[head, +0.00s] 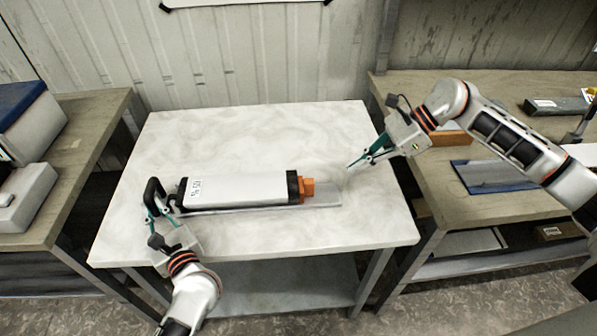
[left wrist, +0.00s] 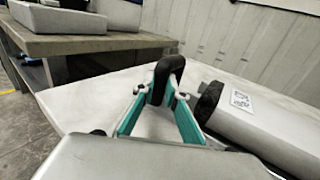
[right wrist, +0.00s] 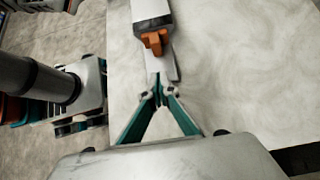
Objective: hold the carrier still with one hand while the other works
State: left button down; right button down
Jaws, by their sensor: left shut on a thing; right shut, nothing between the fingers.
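The carrier is a flat grey tray (head: 325,200) on the white table, with a black loop handle (head: 152,192) at its left end. A silver cylinder (head: 240,188) with black end rings and a white label lies along it. An orange piece (head: 307,188) sits at the cylinder's right end. My left gripper (head: 158,217) is shut on the black handle, which also shows between its fingers in the left wrist view (left wrist: 163,80). My right gripper (head: 352,166) is shut and empty, above the table to the right of the orange piece. In the right wrist view its fingertips (right wrist: 158,98) meet near the tray's end.
The white table (head: 280,130) is clear behind and in front of the carrier. A left bench (head: 85,130) holds grey and blue boxes. A right bench (head: 440,185) holds a blue flat sheet (head: 490,175), an orange-brown block (head: 450,138) and a grey box (head: 556,105).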

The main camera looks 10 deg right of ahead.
jog(key=shift+v, duration=2)
pick_arm(q)
jog(key=c, duration=2)
grip_release()
jog(key=shift+o, duration=0.2)
jog(key=v, duration=1.2)
jog(key=shift+a, duration=0.1)
jog(key=shift+f, duration=0.1)
